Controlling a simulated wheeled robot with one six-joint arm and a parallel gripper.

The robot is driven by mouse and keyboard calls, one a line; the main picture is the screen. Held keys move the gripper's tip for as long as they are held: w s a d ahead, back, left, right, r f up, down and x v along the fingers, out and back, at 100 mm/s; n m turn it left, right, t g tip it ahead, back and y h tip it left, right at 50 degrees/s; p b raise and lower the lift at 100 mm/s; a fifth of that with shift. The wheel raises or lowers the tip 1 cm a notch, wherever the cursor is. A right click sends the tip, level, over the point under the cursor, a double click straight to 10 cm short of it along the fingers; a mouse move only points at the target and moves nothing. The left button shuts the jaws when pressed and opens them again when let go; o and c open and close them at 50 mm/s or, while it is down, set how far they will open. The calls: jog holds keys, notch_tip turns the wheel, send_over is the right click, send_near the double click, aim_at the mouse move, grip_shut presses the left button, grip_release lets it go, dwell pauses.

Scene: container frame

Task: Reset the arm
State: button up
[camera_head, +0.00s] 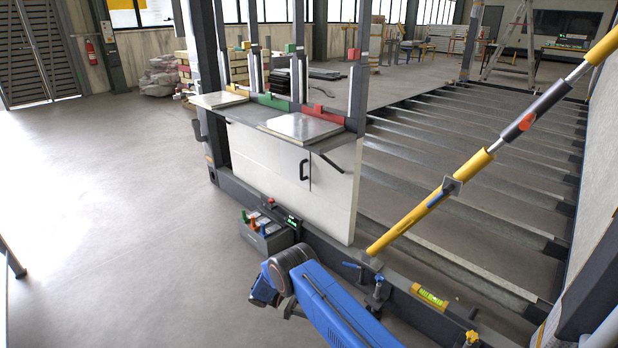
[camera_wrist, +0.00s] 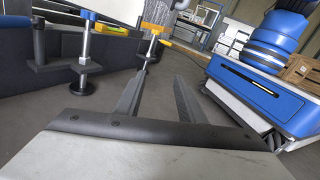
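My blue arm (camera_head: 330,305) is folded at the bottom middle of the head view, close in front of the container frame's lower beam. Its grey elbow-like joint (camera_head: 291,258) is bent to the left. My gripper (camera_wrist: 165,85) shows in the wrist view, with two dark fingers spread apart and only grey floor visible between them. It looks open and empty. I cannot make out the fingers in the head view.
A yellow brace (camera_head: 430,208) slants up right from the beam. A spirit level (camera_head: 429,297) and a blue clamp (camera_head: 377,290) are on the beam. A grey box with coloured handles (camera_head: 266,232) stands left of my arm. Floor at left is clear.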

jog(key=w+d+r+m+y, duration=0.2)
jog(key=d+r+y, duration=0.1)
jog(key=r, duration=0.9)
jog(key=w+d+r+m+y, duration=0.2)
jog(key=d+r, duration=0.1)
jog(key=r, duration=0.9)
jog(key=s+d+r+m+t+y, duration=0.1)
jog(key=s+d+r+m+y, duration=0.25)
jog(key=r, duration=0.65)
jog(key=s+d+r+y, duration=0.2)
jog(key=s+d+r, duration=0.4)
jog(key=r, duration=0.5)
jog(key=s+d+r+m+t+y, duration=0.2)
jog(key=s+d+r, duration=0.2)
jog(key=s+r, duration=0.3)
jog(key=s+d+r+m+t+y, duration=0.25)
jog(key=s+d+r, duration=0.2)
jog(key=s, duration=0.45)
jog(key=s+d+m+t+y, duration=0.1)
jog(key=s+m+t, duration=0.3)
jog(key=s, duration=1.4)
jog(key=shift+s+d+f+t+y, duration=0.2)
jog(key=shift+d+t+y, duration=0.15)
jog(key=shift+t+y, duration=0.2)
jog(key=shift+c, duration=0.6)
